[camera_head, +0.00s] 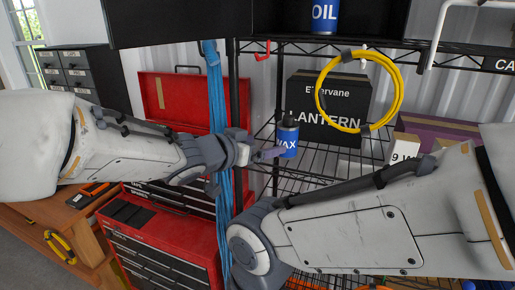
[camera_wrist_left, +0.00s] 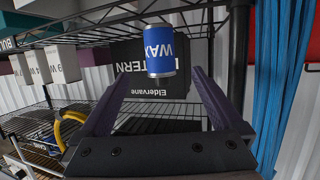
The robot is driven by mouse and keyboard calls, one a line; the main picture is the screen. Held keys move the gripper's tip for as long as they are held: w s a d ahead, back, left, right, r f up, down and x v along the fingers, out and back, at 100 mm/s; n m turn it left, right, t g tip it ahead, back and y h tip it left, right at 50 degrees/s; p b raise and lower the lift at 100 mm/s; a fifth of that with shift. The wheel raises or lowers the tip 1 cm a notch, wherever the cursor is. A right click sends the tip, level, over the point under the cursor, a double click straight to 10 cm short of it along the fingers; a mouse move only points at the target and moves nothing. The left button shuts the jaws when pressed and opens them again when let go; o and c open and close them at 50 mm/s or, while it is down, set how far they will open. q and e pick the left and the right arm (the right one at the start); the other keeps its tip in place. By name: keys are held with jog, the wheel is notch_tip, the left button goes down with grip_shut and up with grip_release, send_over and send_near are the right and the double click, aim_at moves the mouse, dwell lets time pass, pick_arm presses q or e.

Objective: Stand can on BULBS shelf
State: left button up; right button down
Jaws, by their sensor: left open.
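A blue can marked WAX (camera_head: 288,138) with a dark top stands upright on a wire shelf (camera_head: 330,185), beside a black LANTERN box (camera_head: 325,110). My left gripper (camera_head: 268,153) reaches in from the left, its fingers close to the can. In the left wrist view, which is upside down, the can (camera_wrist_left: 160,50) shows between the two fingers (camera_wrist_left: 160,100), with gaps on both sides. The fingers are apart and hold nothing. A label reading BUL, cut off by the frame, shows at the left edge (camera_wrist_left: 7,44). My right arm crosses the lower right, its gripper out of sight.
A yellow cable coil (camera_head: 398,90) hangs in front of the LANTERN box. Small white boxes (camera_head: 406,148) stand to the right. A blue cable bundle (camera_head: 215,110) hangs by the black rack post (camera_head: 234,80). A red tool chest (camera_head: 160,245) stands at left. An OIL can (camera_head: 324,15) stands above.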

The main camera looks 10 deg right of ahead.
pick_arm(q)
jog(key=s+a+f+n+g+y, duration=0.25)
jog(key=s+a+f+y, duration=0.45)
jog(key=s+a+f, duration=0.4)
jog(key=s+a+f+g+y, duration=0.1)
jog(key=s+a+f+g, duration=0.2)
jog(key=s, duration=0.6)
jog(key=s+a+f+g+y, duration=0.2)
jog(key=s+a+f+g, duration=0.1)
jog(key=s, duration=0.6)
jog(key=shift+s+a+f+g, duration=0.2)
jog(key=shift+a+f+g, duration=0.1)
jog(key=shift+a+g, duration=0.3)
